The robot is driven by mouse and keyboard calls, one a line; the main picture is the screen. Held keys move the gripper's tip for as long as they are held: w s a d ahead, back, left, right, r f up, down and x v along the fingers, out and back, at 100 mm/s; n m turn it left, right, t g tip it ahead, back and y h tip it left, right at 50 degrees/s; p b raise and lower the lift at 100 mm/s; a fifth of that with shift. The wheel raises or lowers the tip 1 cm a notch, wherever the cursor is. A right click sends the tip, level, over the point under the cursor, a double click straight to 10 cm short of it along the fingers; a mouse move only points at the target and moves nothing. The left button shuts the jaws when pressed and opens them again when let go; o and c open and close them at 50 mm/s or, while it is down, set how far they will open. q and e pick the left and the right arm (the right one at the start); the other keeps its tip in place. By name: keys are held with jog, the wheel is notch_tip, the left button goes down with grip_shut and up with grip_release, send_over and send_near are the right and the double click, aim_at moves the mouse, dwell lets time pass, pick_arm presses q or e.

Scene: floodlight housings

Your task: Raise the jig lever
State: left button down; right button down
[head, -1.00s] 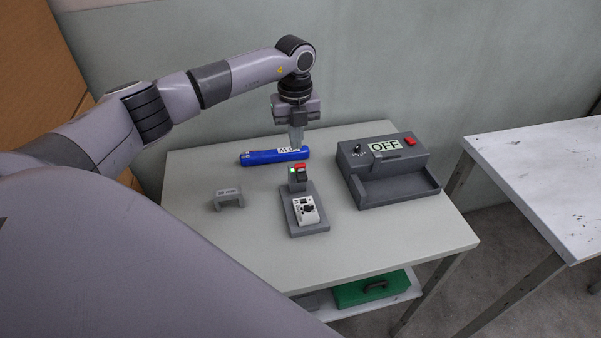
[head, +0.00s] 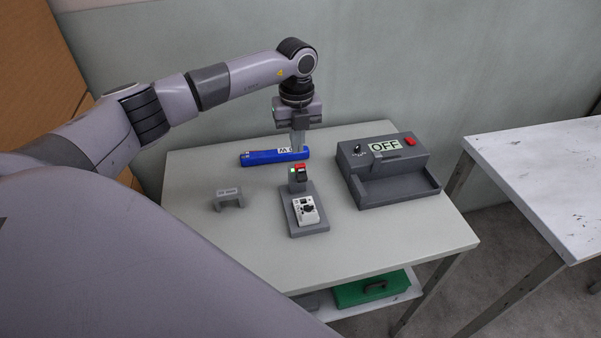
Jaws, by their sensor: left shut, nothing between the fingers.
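A grey jig (head: 311,229) stands near the middle of the table, with a white part with a dark knob (head: 307,209) on its base. At the jig's back is a small upright block with a red top and a green light (head: 299,171); I cannot tell which piece of it is the lever. My left gripper (head: 298,150) points down, shut and empty, just behind this block and by the right end of a blue bar (head: 262,158) with a white label. Whether it touches either is unclear. My right gripper is not in view.
A grey device (head: 368,198) with an "OFF" display, a switch and a red button stands at the right. A small grey bracket (head: 229,197) stands at the left. The table front (head: 262,265) is clear. A green case (head: 372,289) lies on the shelf below.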

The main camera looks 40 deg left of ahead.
pick_arm(q)
jog(key=s+d, duration=0.4)
jog(key=shift+d, duration=0.4)
jog(key=shift+f, duration=0.1)
dwell(0.3)
